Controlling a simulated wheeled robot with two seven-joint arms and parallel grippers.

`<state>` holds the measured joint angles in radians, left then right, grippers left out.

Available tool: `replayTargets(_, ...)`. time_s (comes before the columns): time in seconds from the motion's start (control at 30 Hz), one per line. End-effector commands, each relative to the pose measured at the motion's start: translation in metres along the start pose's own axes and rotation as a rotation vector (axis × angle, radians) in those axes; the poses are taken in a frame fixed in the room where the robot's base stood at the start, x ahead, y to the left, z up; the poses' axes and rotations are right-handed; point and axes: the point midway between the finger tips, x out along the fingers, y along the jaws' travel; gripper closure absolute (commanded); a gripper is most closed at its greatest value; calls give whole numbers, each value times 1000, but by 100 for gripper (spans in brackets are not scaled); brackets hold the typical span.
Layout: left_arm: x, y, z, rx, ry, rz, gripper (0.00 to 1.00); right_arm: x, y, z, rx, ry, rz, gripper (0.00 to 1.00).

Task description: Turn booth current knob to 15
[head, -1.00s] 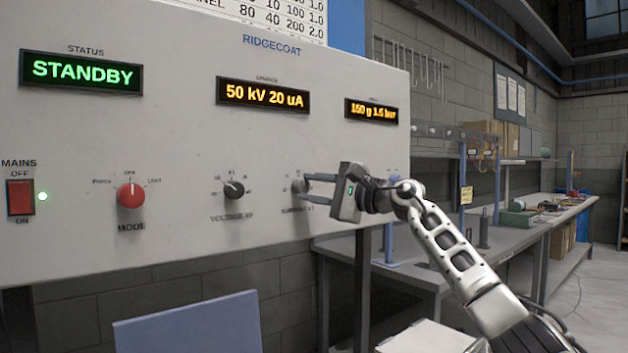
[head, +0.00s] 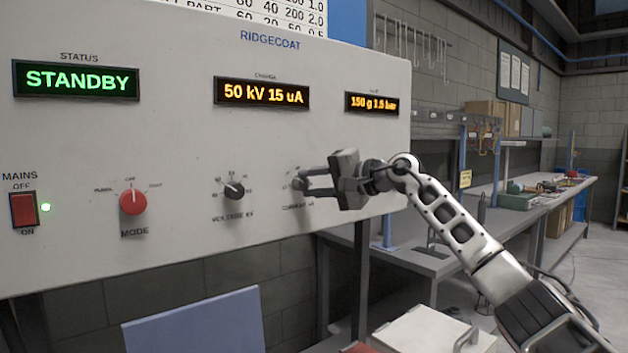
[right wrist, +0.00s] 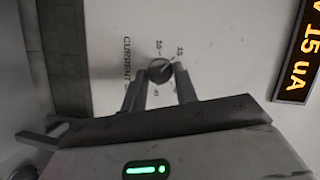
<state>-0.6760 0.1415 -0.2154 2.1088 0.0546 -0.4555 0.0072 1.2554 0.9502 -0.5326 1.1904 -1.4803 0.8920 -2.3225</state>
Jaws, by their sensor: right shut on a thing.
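The current knob (right wrist: 160,71) is a small dark round knob on the white control panel (head: 180,135), with printed numbers around it in the right wrist view. My right gripper (head: 301,183) reaches the panel from the right and is shut on this knob; its fingers (right wrist: 160,85) lie on either side of it. In the head view the fingers hide most of the knob. The orange display (head: 262,93) reads 50 kV 15 uA. It shows in part in the right wrist view (right wrist: 300,50). My left gripper is not in view.
The voltage knob (head: 234,189) is left of my gripper, then the red mode knob (head: 132,201) and red mains switch (head: 24,210). The status display (head: 76,80) reads STANDBY. A grey workbench (head: 430,262) stands behind my right arm.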

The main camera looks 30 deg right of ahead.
Motion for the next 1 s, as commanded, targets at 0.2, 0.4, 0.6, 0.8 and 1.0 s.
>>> replayTargets(0.2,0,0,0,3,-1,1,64,0,0,0,-7,2,4,94)
replayTargets(0.4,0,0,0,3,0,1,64,0,0,0,-6,2,3,94)
replayTargets(0.6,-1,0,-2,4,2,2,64,0,0,0,-6,2,3,49)
replayTargets(0.8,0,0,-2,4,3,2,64,-1,0,0,-6,2,2,49)
replayTargets(1.0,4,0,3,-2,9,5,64,-24,3,-1,-8,5,2,49)
